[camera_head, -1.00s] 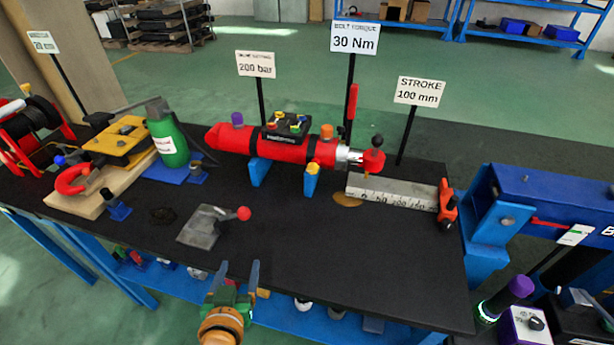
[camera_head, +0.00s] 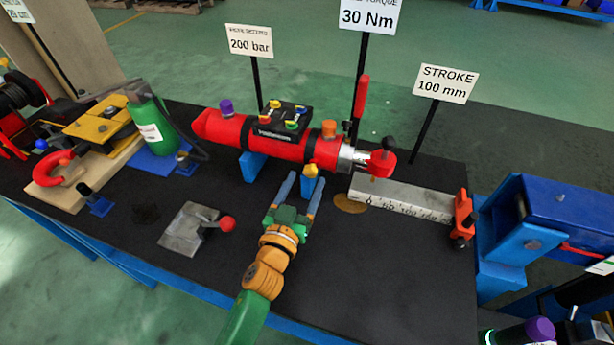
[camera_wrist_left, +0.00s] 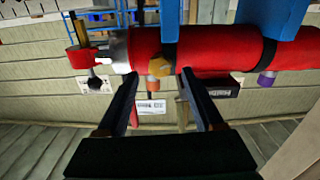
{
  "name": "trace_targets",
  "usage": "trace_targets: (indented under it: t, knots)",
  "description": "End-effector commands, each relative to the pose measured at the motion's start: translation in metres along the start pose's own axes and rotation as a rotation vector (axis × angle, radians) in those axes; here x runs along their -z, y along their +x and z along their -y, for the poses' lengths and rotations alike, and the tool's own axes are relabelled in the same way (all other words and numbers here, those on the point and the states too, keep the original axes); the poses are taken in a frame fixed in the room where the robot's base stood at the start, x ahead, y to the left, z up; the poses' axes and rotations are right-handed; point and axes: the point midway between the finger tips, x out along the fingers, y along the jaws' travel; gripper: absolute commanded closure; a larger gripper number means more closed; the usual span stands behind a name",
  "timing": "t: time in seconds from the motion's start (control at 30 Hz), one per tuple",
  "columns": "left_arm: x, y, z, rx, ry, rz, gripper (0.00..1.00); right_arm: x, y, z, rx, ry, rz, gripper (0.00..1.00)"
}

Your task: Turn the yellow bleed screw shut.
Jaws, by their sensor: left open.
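The red cylinder (camera_head: 275,143) lies on blue supports on the black table. The yellow bleed screw (camera_head: 310,171) is a small hex head low on its near side, towards the rod end. The wrist view shows it as a yellow hexagon (camera_wrist_left: 160,67) against the red body. My left gripper (camera_head: 305,179) is open over the table just in front of the cylinder, its fingers pointing at the screw. In the wrist view the screw appears between the two fingertips (camera_wrist_left: 160,73). I cannot tell whether they touch it. My right gripper is not in view.
A grey ruler block (camera_head: 410,203) with a red clamp (camera_head: 463,215) lies to the right. A metal plate with a red-knobbed lever (camera_head: 195,228) lies left of my arm. A green bottle (camera_head: 150,128) stands at the left. The table front right is clear.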

Motion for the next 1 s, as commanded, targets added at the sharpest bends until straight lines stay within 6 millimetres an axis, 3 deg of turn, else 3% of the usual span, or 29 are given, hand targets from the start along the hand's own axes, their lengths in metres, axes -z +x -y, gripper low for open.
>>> trace_targets:
  t: [0.1, 0.33, 0.37, 0.6, 1.0]
  knots:
    - [-0.0002, 0.0119, -0.0001, 0.0, -0.002, 0.0, 0.31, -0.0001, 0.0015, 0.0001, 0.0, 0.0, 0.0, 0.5]
    - [-0.0004, 0.0137, -0.0001, 0.0, -0.001, 0.001, 0.31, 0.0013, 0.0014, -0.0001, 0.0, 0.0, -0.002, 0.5]
    - [-0.0004, 0.0136, -0.0001, 0.0, -0.001, 0.001, 0.37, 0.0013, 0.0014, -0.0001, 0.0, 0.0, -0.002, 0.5]
    - [-0.0004, 0.0134, 0.0, 0.0, -0.001, 0.001, 1.0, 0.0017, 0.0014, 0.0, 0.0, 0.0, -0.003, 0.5]
    - [-0.0006, 0.0134, 0.0, 0.0, 0.063, 0.001, 1.0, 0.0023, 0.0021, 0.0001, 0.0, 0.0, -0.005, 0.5]
